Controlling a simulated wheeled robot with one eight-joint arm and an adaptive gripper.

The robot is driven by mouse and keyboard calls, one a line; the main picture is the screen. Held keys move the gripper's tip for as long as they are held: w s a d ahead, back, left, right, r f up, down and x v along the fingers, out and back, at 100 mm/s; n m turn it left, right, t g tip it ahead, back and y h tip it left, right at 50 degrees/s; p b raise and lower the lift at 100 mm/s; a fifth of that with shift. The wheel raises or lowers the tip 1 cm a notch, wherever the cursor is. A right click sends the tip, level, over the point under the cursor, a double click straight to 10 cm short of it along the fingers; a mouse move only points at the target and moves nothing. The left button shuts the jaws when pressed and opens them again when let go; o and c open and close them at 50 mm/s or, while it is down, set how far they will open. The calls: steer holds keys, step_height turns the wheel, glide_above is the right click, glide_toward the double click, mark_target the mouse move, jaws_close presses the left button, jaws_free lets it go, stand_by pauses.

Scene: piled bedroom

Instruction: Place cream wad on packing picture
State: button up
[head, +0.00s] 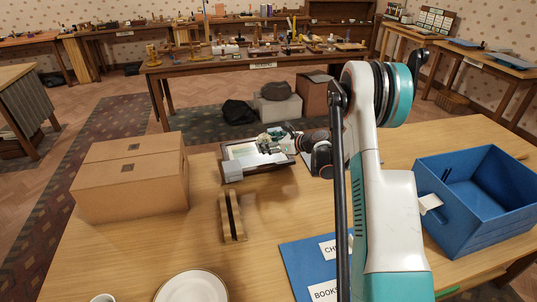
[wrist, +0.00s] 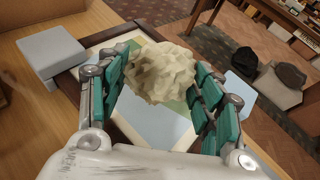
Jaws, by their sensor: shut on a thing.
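The cream wad (wrist: 160,73) is a crumpled pale lump between the teal finger pads of my gripper (wrist: 158,85) in the wrist view. My gripper is shut on it. In the head view my gripper (head: 272,140) is over the packing picture (head: 240,151), a dark-framed picture lying flat on the table, and the wad is small there. In the wrist view the picture's pale and green surface (wrist: 150,125) shows below and behind the wad. I cannot tell whether the wad touches the picture.
A grey block (head: 232,170) overlaps the picture's near left edge. A cardboard box (head: 130,175) stands left, a wooden piece with a dark strip (head: 232,215) in front. A blue crate (head: 480,190) stands right. A blue board (head: 300,262) and a plate (head: 190,288) lie nearer.

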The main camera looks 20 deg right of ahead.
step_height(320, 180, down, 4)
steer(key=shift+f+b, duration=0.25)
steer(key=shift+b, duration=0.4)
steer(key=shift+r, duration=0.1)
steer(key=o, duration=1)
steer(key=shift+s+d+r, duration=0.1)
steer(key=shift+s, duration=0.1)
steer(key=p+v, duration=0.2)
steer(key=v, duration=0.9)
steer(key=shift+s+p, duration=0.25)
steer(key=shift+p, duration=0.1)
steer(key=shift+r, duration=0.15)
